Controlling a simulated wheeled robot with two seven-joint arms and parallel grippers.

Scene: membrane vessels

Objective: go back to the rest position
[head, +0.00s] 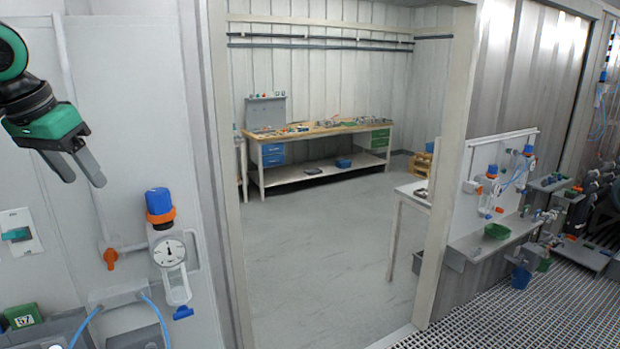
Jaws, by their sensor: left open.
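My left gripper (80,168) hangs in the upper left of the head view, at the end of a dark arm with green parts. Its two grey fingers point down and to the right. They are apart, with nothing between them. It is in front of the pale wall panel, above and to the left of a gauge unit. My right gripper does not show.
The wall panel carries a blue-capped unit (159,203) with a round gauge (169,252), and an orange valve handle (110,258). A doorway opens onto a room with a workbench (325,132). A wall shelf (490,240) with fittings stands right, above grated floor (560,310).

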